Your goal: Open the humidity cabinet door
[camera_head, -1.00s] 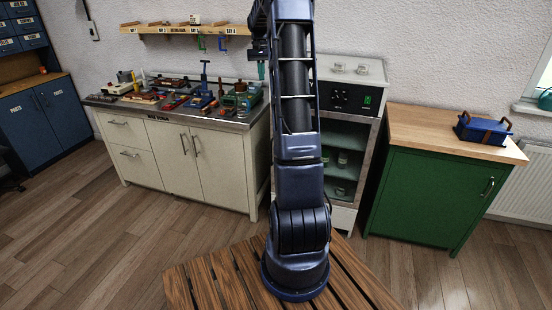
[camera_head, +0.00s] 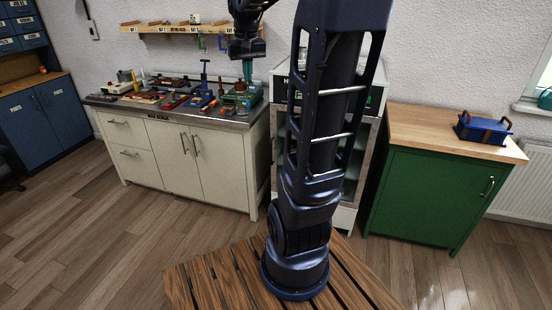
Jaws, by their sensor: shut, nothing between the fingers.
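The humidity cabinet (camera_head: 281,78) is a pale upright cabinet against the back wall, between the cream bench and the green cupboard. My own arm stands in front of it and hides most of its front, including most of the door and any handle. A strip of its greenish glass-like front (camera_head: 353,160) shows right of the arm, and part of its control panel shows above. The door looks in line with the front, but I cannot see enough to be sure.
The cream bench (camera_head: 222,160) at the left carries several tools and parts on its top. A wall shelf (camera_head: 170,29) is above it. The green cupboard (camera_head: 425,195) with a blue box (camera_head: 484,129) stands at the right.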

